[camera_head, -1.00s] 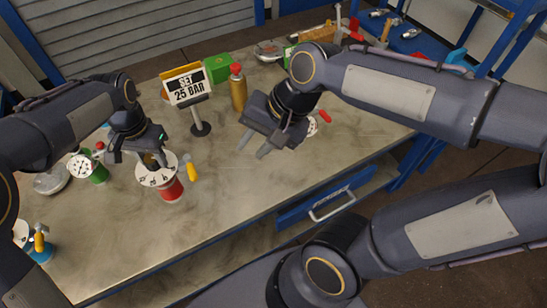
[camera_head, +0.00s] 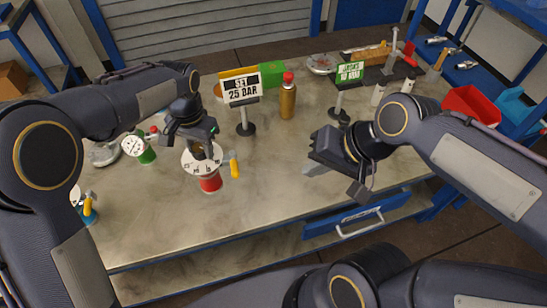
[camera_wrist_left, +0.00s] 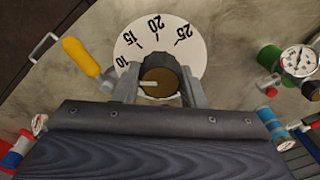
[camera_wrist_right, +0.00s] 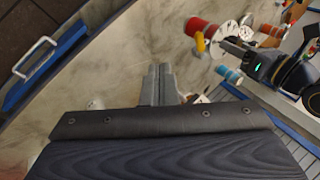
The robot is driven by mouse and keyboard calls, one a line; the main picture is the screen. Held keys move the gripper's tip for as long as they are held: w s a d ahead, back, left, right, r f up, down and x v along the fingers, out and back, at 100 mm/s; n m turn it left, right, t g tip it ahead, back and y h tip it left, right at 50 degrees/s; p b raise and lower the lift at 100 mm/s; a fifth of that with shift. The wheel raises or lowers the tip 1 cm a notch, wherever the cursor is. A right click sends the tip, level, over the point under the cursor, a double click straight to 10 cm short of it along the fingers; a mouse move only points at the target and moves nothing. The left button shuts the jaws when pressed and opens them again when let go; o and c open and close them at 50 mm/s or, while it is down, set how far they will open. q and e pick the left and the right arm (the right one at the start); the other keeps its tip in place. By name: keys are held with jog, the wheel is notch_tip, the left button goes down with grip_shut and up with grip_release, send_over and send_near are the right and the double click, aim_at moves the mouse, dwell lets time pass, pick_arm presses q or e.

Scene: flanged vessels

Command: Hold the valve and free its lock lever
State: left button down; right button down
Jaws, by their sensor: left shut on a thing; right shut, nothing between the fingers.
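The valve is a red body (camera_head: 210,183) topped by a white dial (camera_head: 190,166). In the left wrist view the dial (camera_wrist_left: 192,50) shows 10, 15, 20 and 25. My left gripper (camera_head: 204,150) is over the dial, shut on the valve's brass knob (camera_wrist_left: 160,82). The yellow lock lever (camera_head: 234,165) sticks out at the valve's right side; it also shows in the left wrist view (camera_wrist_left: 80,56). My right gripper (camera_head: 314,168) is to the right of the lever, apart from it. Its fingers (camera_wrist_right: 160,82) are shut together with nothing between them.
A sign (camera_head: 243,92) reads "SET 25 BAR". A gold bottle (camera_head: 287,102) with a red cap stands behind. A green vessel with a gauge (camera_head: 135,146) and a blue one with a yellow lever (camera_head: 88,214) are at left. The table between valve and right gripper is clear.

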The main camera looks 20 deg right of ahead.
jog(key=n, duration=0.1)
jog(key=n+g+y, duration=0.2)
jog(key=n+g, duration=0.2)
jog(key=n, duration=1.7)
send_near(233, 167)
jog(key=shift+t, duration=0.3)
jog(key=x, duration=0.2)
jog(key=a+x, duration=0.1)
jog(key=x, duration=0.2)
jog(key=r+x, duration=0.1)
jog(key=x, duration=0.1)
jog(key=shift+a+f, duration=0.25)
jog(key=shift+a, duration=0.05)
